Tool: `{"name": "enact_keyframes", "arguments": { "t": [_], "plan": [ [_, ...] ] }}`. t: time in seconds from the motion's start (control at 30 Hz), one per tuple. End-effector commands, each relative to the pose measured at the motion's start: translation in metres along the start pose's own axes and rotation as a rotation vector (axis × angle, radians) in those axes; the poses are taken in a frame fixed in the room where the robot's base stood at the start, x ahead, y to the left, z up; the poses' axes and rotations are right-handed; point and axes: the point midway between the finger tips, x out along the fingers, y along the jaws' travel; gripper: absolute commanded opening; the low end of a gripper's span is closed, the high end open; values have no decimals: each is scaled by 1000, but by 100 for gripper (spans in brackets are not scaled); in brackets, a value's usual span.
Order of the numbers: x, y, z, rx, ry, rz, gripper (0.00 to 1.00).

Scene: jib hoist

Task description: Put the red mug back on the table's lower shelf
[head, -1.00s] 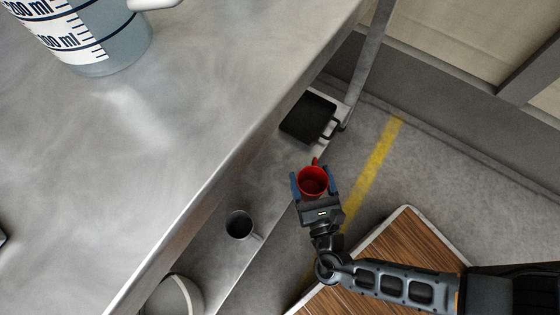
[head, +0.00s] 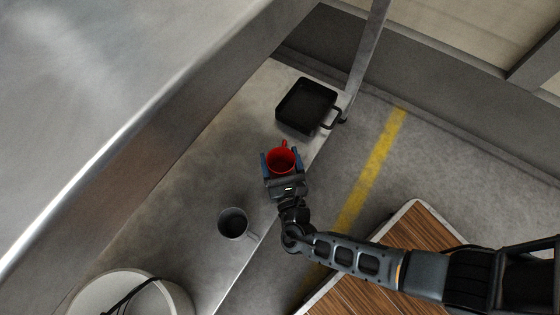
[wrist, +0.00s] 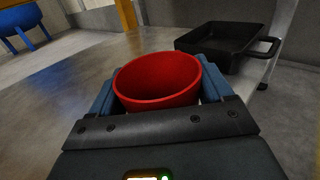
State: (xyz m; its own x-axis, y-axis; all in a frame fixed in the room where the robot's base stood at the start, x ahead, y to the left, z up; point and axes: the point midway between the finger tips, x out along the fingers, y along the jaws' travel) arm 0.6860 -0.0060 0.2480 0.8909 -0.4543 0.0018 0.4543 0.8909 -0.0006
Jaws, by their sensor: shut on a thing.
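The red mug (head: 281,160) is between the two blue fingers of my gripper (head: 281,163), with its handle pointing away from the gripper. The gripper is shut on it. In the wrist view the red mug (wrist: 158,80) looks upright, its open rim up, between the fingers. In the head view, mug and gripper are over the front part of the table's lower shelf (head: 190,185), between a black pan and a grey mug. I cannot tell whether the mug's base touches the shelf. The table's top (head: 110,90) covers the left of the head view.
A black square pan (head: 307,105) lies on the shelf beyond the red mug; it also shows in the wrist view (wrist: 225,42). A dark grey mug (head: 233,223) stands nearer, and a white bucket (head: 180,296) sits at the bottom left. A table leg (head: 366,55) rises beside the pan.

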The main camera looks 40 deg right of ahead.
Motion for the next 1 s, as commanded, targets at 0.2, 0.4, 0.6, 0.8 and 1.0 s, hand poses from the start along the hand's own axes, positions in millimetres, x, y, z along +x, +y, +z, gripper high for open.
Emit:
{"name": "enact_keyframes", "arguments": {
  "t": [0.2, 0.4, 0.6, 0.8, 1.0],
  "plan": [
    [0, 0, -1, 1, -2, 0, 37],
    [0, 0, -4, 0, -2, 0, 83],
    [0, 0, -4, 1, -2, 0, 100],
    [0, 0, -3, 1, -2, 0, 100],
    [-13, 0, 1, -1, 0, 2, 100]
  ]
}}
